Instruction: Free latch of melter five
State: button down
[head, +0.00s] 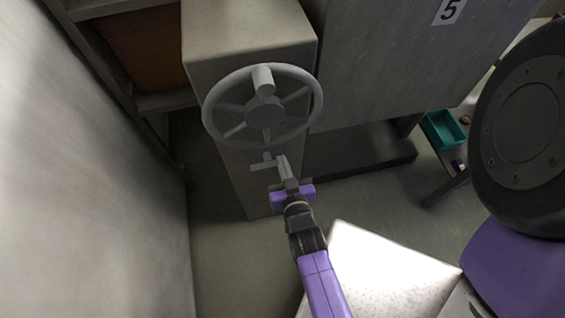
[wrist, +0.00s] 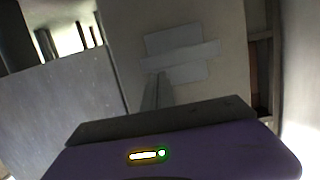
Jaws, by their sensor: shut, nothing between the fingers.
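The grey machine body marked "5" (head: 405,65) stands at upper right. Beside it is a grey pedestal (head: 250,38) carrying a spoked handwheel (head: 263,108) on its front. Below the wheel is a small light-grey latch (head: 263,164) with a short crossbar. In the wrist view the latch (wrist: 180,52) shows as a pale plate with a bar across it. My gripper (head: 283,160) is shut and empty, its fingertips just right of the latch in the head view. In the wrist view the fingers (wrist: 156,92) point at the latch's lower left. I cannot tell whether they touch it.
A pale wall or panel (head: 95,170) closes off the left side. A shelf (head: 165,100) stands behind the pedestal. A teal bin (head: 443,129) sits on a low stand at right. A dark base (head: 360,160) lies under the machine. Floor (head: 225,255) is clear before the pedestal.

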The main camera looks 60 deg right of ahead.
jog(key=shift+s+d+f+m, duration=0.15)
jog(key=shift+f+m, duration=0.15)
jog(key=shift+m, duration=0.3)
notch_tip(320, 180, down, 6)
jog(key=m+t+y+b, duration=0.1)
jog(key=m+t+b, duration=0.3)
jog(key=m+b, duration=0.4)
jog(key=m, duration=0.5)
jog(key=shift+w+a+t, duration=0.25)
jog(key=shift+t, duration=0.05)
jog(key=shift+w+a+f+b, duration=0.1)
jog(key=shift+b, duration=0.3)
dwell(0.4)
